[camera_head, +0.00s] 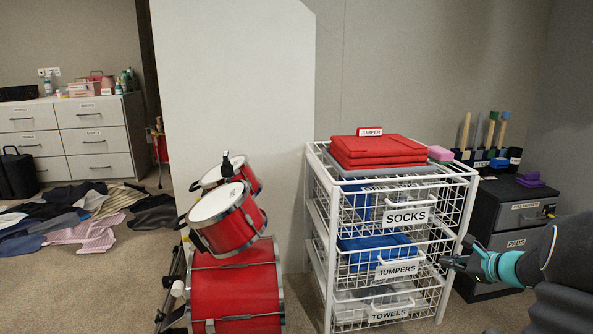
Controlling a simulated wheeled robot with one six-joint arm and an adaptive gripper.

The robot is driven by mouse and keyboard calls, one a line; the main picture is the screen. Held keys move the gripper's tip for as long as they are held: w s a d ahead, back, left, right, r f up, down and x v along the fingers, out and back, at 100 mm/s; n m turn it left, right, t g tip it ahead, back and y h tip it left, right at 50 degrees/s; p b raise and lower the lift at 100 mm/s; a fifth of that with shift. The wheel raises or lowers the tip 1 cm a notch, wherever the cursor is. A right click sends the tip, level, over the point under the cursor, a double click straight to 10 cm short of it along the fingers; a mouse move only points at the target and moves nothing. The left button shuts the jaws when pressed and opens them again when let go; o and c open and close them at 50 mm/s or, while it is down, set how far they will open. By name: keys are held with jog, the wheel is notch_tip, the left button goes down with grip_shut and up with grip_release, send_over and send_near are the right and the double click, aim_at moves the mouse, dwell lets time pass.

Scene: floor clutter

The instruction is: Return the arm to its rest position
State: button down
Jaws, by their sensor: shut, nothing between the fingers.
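My gripper (455,263) shows at the lower right, in front of the right side of the white wire drawer unit (312,190). Its dark fingers point left, near the level of the JUMPERS label (397,269); I cannot tell whether they touch the unit. The fingers are shut and hold nothing. My arm (575,255) reaches in from the right edge, with a teal band behind the gripper.
Folded red cloths (378,150) lie on the drawer unit. A red drum set (235,285) stands to its left. A black cabinet (500,215) stands behind my arm. Clothes (90,235) litter the floor at left, before a white dresser (75,135). Carpet shows between.

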jog(key=s+a+r+n+g+h+p, duration=0.25)
jog(key=s+a+n+g, duration=0.55)
jog(key=s+a+n, duration=0.9)
jog(key=s+a+r+n+t+h+p, duration=0.1)
jog(key=s+a+r+n, duration=0.2)
jog(key=s, duration=0.6)
jog(key=s+a+r+n+t+h+p, duration=0.1)
jog(key=s+a+r+n+h+p, duration=0.1)
jog(key=s+a+r, duration=0.3)
jog(key=s+r+n, duration=0.1)
jog(key=s+r, duration=0.2)
jog(key=s, duration=0.1)
jog(key=shift+a+r+n+t, duration=0.15)
jog(key=shift+a+n+t, duration=0.1)
jog(key=shift+n+t, duration=0.05)
